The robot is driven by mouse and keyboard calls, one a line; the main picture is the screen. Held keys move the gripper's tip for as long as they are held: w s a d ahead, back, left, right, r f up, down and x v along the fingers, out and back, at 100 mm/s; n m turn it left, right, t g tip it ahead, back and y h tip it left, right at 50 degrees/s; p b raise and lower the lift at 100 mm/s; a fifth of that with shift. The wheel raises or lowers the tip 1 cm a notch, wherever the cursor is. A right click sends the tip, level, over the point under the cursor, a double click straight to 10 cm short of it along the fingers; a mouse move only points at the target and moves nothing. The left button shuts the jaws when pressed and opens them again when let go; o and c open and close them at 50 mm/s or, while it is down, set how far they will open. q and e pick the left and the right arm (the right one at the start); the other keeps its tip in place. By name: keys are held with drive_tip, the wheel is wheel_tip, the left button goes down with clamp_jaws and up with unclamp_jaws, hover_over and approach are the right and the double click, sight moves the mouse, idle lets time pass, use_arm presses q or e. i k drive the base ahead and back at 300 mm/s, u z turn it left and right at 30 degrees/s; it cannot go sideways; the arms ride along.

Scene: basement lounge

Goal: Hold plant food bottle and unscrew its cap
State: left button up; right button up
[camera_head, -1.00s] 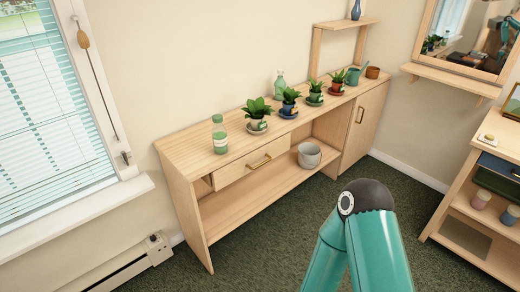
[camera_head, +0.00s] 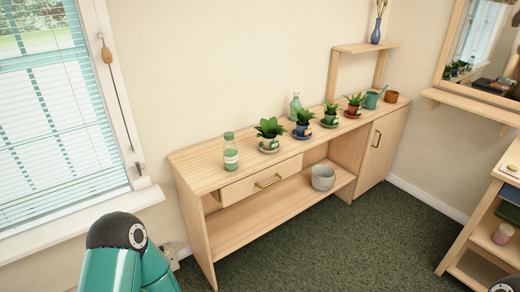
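The plant food bottle (camera_head: 230,155) appears to be the small clear bottle with green contents, a pale label and a green cap (camera_head: 229,136). It stands upright near the left end of the wooden sideboard top (camera_head: 205,164), and the cap sits on it. A teal arm of mine with a black joint shows at the lower left, well short of the sideboard. A small dark piece of my other arm shows at the bottom right corner. Neither gripper is in view, and nothing touches the bottle.
Several potted plants (camera_head: 269,132) stand in a row right of the bottle. A pale green spray bottle (camera_head: 295,105) is behind them, with a teal watering can (camera_head: 371,100) farther right. A grey pot (camera_head: 323,178) sits on the lower shelf. Green carpet before the sideboard is clear.

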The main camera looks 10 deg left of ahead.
sight(230, 150)
drive_tip(key=z, duration=0.05)
drive_tip(key=i, duration=1.15)
drive_tip(key=u, duration=0.55)
